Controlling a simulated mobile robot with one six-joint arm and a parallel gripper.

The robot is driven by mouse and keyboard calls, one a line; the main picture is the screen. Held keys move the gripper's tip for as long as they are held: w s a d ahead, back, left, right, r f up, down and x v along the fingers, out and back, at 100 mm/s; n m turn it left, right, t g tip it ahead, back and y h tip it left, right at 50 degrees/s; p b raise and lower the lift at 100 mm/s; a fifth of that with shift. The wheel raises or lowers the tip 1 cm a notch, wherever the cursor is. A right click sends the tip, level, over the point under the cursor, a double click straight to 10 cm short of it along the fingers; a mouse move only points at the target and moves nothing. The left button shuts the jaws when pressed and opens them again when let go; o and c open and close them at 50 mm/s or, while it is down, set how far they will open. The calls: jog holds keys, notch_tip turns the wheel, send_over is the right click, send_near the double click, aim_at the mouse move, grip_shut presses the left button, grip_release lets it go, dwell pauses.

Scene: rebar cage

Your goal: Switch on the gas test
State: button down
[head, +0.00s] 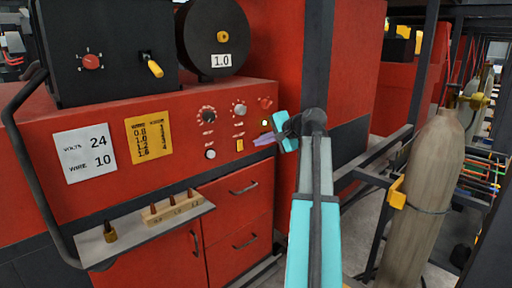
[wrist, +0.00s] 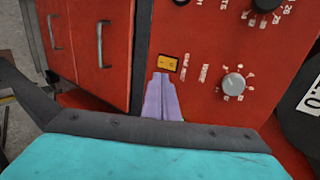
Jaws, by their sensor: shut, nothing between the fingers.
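A small yellow rocker switch (head: 240,145) sits low on the red machine's front panel, below the grey-white knob (head: 239,109). It also shows in the wrist view as a yellow plate (wrist: 168,62) with small dark marks. The lettering beside it is too small to read, so I cannot tell for sure that it is the gas test. My gripper (head: 257,141) has purple fingers, shut and empty, just right of the switch. In the wrist view the fingertips (wrist: 160,75) are right by the plate's edge; I cannot tell whether they touch it.
A black knob (head: 208,115), a pale push button (head: 210,154) and a red button (head: 265,103) share the panel. A shelf (head: 128,238) with a wooden block of tips juts out at lower left. A gas cylinder (head: 420,190) and dark frame rails stand to the right.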

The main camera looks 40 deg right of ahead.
jog(key=shift+r+b+v, duration=0.2)
jog(key=shift+b+v, duration=0.3)
jog(key=shift+v, duration=2)
jog(key=shift+w, duration=0.1)
jog(key=shift+f, duration=0.1)
